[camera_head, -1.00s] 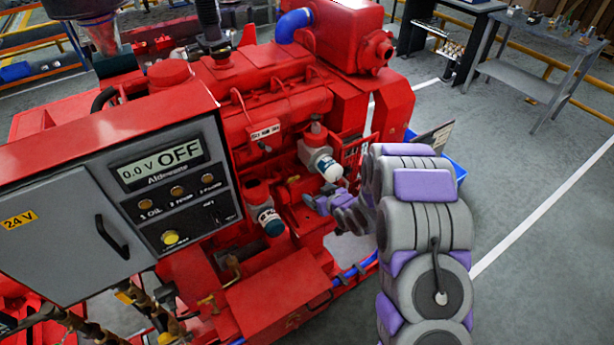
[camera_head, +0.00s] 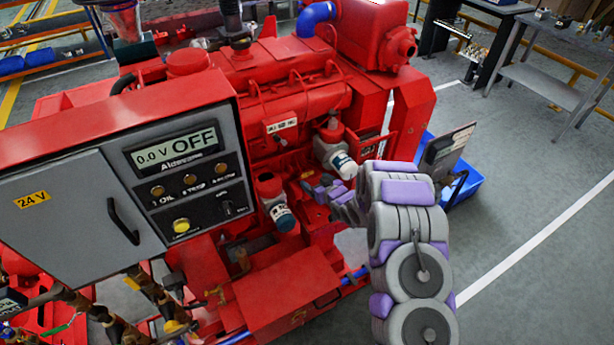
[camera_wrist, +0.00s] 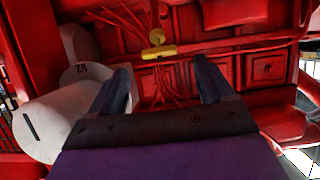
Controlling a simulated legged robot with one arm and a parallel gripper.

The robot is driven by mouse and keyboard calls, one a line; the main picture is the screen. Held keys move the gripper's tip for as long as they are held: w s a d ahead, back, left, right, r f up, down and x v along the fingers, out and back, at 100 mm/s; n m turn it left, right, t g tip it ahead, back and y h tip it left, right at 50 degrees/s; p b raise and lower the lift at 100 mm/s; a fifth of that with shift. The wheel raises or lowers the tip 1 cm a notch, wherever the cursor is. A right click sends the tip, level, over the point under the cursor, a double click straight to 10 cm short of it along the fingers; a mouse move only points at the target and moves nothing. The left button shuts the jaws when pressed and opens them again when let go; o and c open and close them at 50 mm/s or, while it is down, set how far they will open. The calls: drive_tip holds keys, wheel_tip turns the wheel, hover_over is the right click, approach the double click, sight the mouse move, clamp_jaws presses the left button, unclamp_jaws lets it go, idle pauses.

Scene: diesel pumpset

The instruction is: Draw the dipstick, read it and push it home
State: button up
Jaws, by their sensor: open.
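A small yellow T-shaped handle with a round knob, which looks like the dipstick's grip (camera_wrist: 158,50), shows against the red engine block in the wrist view. My gripper (camera_wrist: 164,78) is open, its two dark fingers pointing toward the block on either side of the handle's line. The handle appears beyond the fingertips, with nothing held between them; the exact gap is unclear. In the head view my gripper (camera_head: 318,189) is beside the engine (camera_head: 300,100), between and just below two white filters. I cannot make out the yellow handle there.
A white filter (camera_wrist: 45,120) is close on the left of my gripper in the wrist view. The control panel (camera_head: 180,170), reading 0.0 V OFF, stands at left. A blue bin (camera_head: 463,180) is on the floor at right, with open floor beyond.

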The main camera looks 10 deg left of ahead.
sight(308, 175)
drive_tip(key=shift+b+x, duration=0.6)
drive_tip(key=shift+x, duration=3.35)
drive_tip(key=shift+c, duration=0.4)
clamp_jaws()
drive_tip(key=s+d+r+p, duration=0.3)
drive_tip(key=s+r+p, duration=0.1)
drive_tip(key=r, duration=0.4)
drive_tip(key=shift+v, duration=0.8)
drive_tip(key=shift+s+a+f, duration=0.1)
